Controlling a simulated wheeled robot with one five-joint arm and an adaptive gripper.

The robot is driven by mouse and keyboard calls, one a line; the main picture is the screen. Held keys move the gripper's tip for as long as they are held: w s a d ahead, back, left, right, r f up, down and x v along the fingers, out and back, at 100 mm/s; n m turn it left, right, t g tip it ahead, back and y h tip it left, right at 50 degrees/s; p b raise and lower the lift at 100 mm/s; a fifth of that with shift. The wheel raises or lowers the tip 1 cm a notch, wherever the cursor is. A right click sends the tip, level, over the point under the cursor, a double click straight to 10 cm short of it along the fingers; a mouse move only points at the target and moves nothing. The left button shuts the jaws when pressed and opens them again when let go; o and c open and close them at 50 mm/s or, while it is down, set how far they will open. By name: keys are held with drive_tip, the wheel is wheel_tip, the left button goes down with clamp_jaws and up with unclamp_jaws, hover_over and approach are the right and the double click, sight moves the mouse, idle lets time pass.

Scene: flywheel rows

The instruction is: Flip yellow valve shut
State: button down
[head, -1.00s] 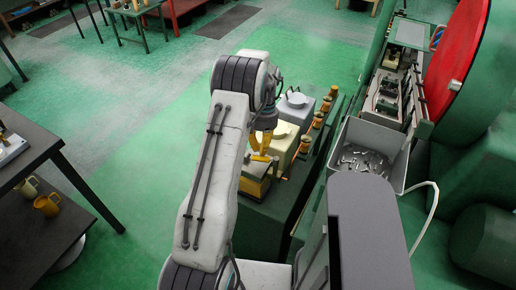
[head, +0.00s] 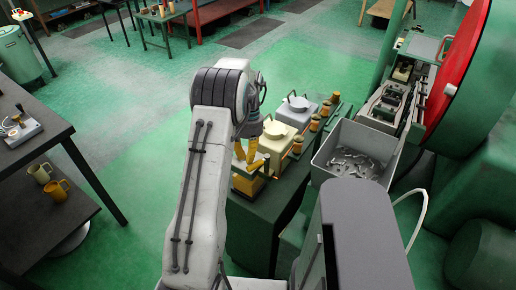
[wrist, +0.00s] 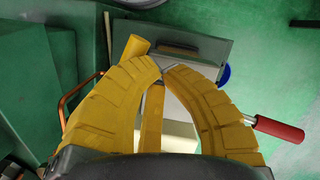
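My gripper (head: 246,160) is low over the near end of a row of boxes, above a yellow box (head: 247,187). In the wrist view, its two curved yellow fingers (wrist: 163,70) have their tips nearly touching, with nothing clearly held. A yellow bar (wrist: 151,118) shows between the fingers; I cannot tell if it is part of the valve. A metal lever with a red grip (wrist: 278,129) sticks out to the right, beside the right finger, which hides its root. A yellow cylinder (wrist: 134,47) stands beyond the left finger. The fingers hide much of the valve.
A cream box (head: 275,146) and a white box (head: 299,111) stand farther along the green bench. Brass-coloured posts (head: 298,145) line its right side. A grey bin of metal parts (head: 396,168) and a red wheel (head: 456,72) are to the right.

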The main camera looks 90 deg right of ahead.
drive_tip(key=shift+a, duration=0.3)
drive_tip(key=shift+d, duration=0.15)
drive_tip(key=shift+s+d+r, duration=0.1)
drive_tip(key=shift+s, duration=0.1)
drive_tip(key=shift+s+d+p, duration=0.4)
drive_tip(key=shift+s+p, duration=0.05)
drive_tip(key=shift+p, duration=0.25)
